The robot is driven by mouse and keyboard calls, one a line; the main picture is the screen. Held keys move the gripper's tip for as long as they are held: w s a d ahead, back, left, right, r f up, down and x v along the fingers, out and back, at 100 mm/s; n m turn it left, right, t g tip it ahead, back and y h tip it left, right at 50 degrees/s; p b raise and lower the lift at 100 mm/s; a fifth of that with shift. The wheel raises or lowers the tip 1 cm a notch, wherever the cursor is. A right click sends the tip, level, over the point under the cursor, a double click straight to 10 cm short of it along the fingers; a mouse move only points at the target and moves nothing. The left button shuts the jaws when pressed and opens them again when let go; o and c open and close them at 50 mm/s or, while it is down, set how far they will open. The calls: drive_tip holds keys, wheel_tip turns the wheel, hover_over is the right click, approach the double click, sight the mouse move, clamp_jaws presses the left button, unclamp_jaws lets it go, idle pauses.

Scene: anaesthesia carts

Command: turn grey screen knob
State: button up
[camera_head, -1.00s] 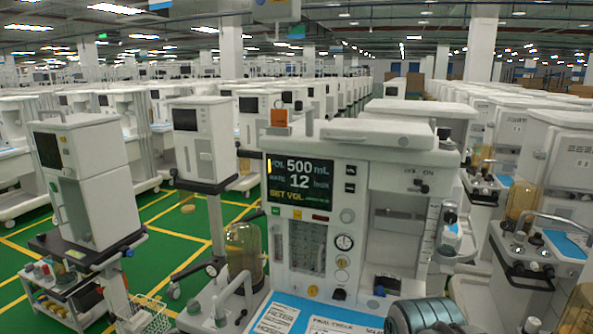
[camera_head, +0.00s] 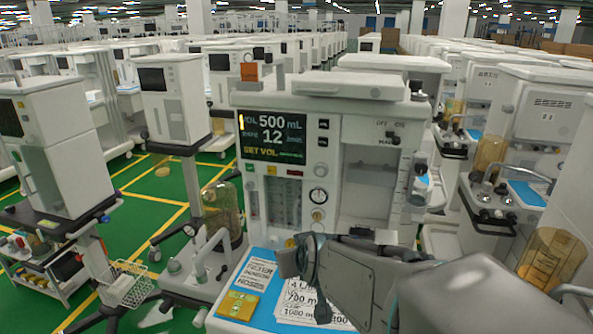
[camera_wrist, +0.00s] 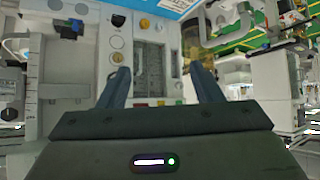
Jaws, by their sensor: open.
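The grey screen knob (camera_head: 321,169) is a small round knob on the white front of the nearest cart, right of the screen (camera_head: 272,136) and just above a round dial gauge (camera_head: 318,196). The screen reads 500 mL, 12 and SET VOL. My gripper (camera_wrist: 160,68) is open and empty in the wrist view, with its two dark fingers apart in front of the cart's panel. That view is upside down. The gauge (camera_wrist: 117,57) shows there near the left fingertip; the knob seems hidden behind that finger. In the head view my arm is low and right of the knob.
A blue work surface (camera_head: 259,262) with printed cards and a yellow pad (camera_head: 238,305) juts out below the panel. A clear amber canister (camera_head: 221,208) stands left of the panel. Other carts (camera_head: 68,150) crowd both sides.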

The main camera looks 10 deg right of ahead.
drive_tip(key=w+a+r+t+h, duration=0.1)
drive_tip(key=w+r+t, duration=0.25)
drive_tip(key=w, duration=0.45)
drive_tip(key=m+t+h, duration=0.3)
drive_tip(key=m+h, duration=0.2)
drive_tip(key=h, duration=0.2)
approach(320, 173)
drive_tip(key=p+x, duration=0.4)
drive_tip(key=x, duration=0.4)
drive_tip(key=shift+r, duration=0.1)
drive_tip(key=c, duration=1)
drive_tip(key=shift+b, duration=1.25)
